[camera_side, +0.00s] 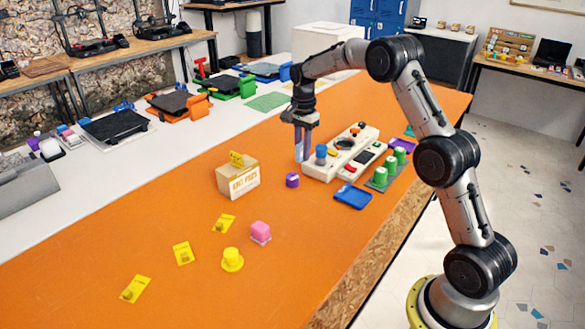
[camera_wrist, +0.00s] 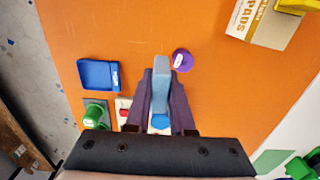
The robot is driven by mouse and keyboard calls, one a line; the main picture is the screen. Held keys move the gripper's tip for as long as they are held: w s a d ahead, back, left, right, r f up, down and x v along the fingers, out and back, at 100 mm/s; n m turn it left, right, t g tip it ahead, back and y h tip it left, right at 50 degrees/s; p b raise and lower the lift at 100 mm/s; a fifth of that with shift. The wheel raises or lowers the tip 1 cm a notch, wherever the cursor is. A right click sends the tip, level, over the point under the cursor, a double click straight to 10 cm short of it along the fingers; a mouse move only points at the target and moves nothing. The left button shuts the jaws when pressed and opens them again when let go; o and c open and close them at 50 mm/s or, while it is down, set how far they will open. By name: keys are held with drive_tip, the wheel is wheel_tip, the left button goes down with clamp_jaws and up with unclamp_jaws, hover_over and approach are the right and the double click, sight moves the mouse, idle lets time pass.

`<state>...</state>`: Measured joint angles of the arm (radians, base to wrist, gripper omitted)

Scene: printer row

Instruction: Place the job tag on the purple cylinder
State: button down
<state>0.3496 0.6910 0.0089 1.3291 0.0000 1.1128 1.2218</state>
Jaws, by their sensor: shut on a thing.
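The purple cylinder (camera_side: 292,180) stands upright on the orange table, just left of the white panel. In the wrist view the purple cylinder (camera_wrist: 182,60) shows a white label, right of the fingertips and apart from them. My gripper (camera_side: 303,158) is above the table near the panel's left end, fingers pointing down. In the wrist view my gripper (camera_wrist: 160,72) is shut on a long pale blue piece (camera_wrist: 161,68), which I take to be the job tag. The fingers hide part of it.
A cardboard box (camera_side: 238,178) stands left of the cylinder. The white panel (camera_side: 320,170) with a blue knob (camera_side: 321,152) is close by the gripper. A blue tray (camera_side: 352,197) and green cylinders (camera_side: 380,176) lie to the right. Yellow tags (camera_side: 183,252) and a pink block (camera_side: 260,231) lie in front.

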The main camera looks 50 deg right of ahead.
hover_over(292, 176)
wheel_tip(292, 176, down, 6)
drive_tip(key=shift+s, duration=0.1)
drive_tip(key=shift+f, duration=1.6)
drive_tip(key=shift+f, duration=0.1)
drive_tip(key=c, duration=0.8)
unclamp_jaws()
